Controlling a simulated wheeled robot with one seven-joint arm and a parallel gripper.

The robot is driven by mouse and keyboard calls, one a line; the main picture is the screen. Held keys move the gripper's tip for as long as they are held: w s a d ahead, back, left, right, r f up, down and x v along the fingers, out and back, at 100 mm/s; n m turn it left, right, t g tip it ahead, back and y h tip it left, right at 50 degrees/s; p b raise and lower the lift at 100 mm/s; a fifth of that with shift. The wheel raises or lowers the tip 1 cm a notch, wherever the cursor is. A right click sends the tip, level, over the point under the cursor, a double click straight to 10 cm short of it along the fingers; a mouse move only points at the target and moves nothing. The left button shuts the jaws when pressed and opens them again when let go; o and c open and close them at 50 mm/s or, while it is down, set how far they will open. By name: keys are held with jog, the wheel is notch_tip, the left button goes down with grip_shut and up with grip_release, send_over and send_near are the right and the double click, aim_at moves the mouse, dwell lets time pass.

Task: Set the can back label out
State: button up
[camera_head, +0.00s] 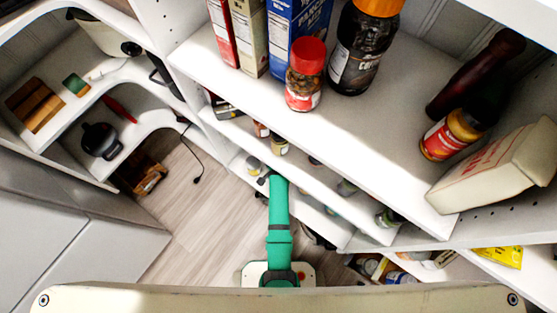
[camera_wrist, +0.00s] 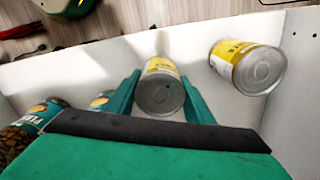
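A can with a yellow and white label (camera_wrist: 159,68) is between the two green fingers of my gripper (camera_wrist: 160,76) in the wrist view. Its bare metal end faces the camera, and the label shows only on the far side. The fingertips lie close along both sides of the can; I cannot tell whether they touch it. In the head view my green arm reaches toward the lower shelves, and I cannot make out the gripper or this can there.
Patterned containers (camera_wrist: 40,112) stand left of my gripper on the white shelf (camera_wrist: 110,58). The upper shelf (camera_head: 385,140) carries a red-lidded jar (camera_head: 303,75), a dark jar (camera_head: 358,50), bottles and a white carton (camera_head: 500,165). Open floor (camera_head: 185,215) lies left of my arm.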

jog(key=o, duration=0.5)
jog(key=shift+r, duration=0.1)
